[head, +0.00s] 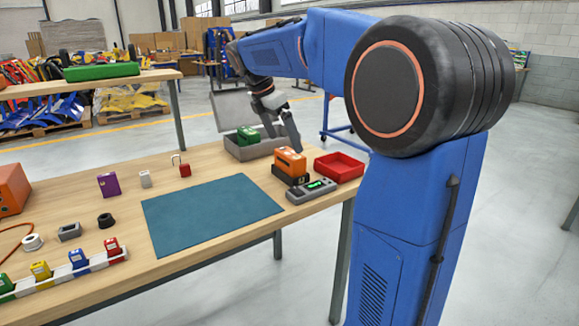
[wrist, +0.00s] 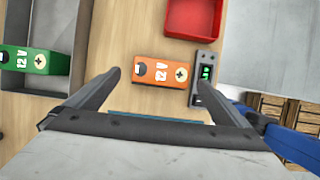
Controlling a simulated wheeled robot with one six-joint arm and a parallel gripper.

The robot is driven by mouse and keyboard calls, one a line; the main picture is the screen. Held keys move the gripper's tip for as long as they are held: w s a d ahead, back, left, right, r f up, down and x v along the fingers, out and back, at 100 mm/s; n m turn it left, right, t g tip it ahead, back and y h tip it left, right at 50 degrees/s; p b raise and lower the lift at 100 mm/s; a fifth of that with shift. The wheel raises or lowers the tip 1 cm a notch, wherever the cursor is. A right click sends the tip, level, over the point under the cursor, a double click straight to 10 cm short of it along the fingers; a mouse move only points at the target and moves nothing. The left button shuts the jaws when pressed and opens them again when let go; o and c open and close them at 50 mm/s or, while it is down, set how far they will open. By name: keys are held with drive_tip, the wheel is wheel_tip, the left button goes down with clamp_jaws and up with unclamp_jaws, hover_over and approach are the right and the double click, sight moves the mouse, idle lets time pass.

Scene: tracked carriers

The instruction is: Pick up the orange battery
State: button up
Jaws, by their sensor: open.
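The orange battery (head: 290,161), marked 12 V, stands on the wooden table with a black lower part beneath the orange. In the wrist view the orange battery (wrist: 150,73) lies between and just beyond my fingertips, with nothing between the jaws touching it that I can see. My gripper (head: 281,130) points down above the table, just behind and above the battery. In the wrist view my gripper (wrist: 158,82) is open and empty, its right finger overlapping the grey meter. The battery's far side is hidden in the head view.
A grey meter with a green display (head: 311,191) stands close beside the battery. A red tray (head: 339,167) lies to the right. A grey bin (head: 248,152) holds a green battery (head: 247,136) behind left. A teal mat (head: 210,214) lies bare to the left.

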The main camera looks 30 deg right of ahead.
sight(289, 153)
drive_tip(key=shift+x, duration=3.7)
drive_tip(key=shift+s+a, duration=0.1)
drive_tip(key=shift+a, duration=0.05)
drive_tip(key=c, duration=2)
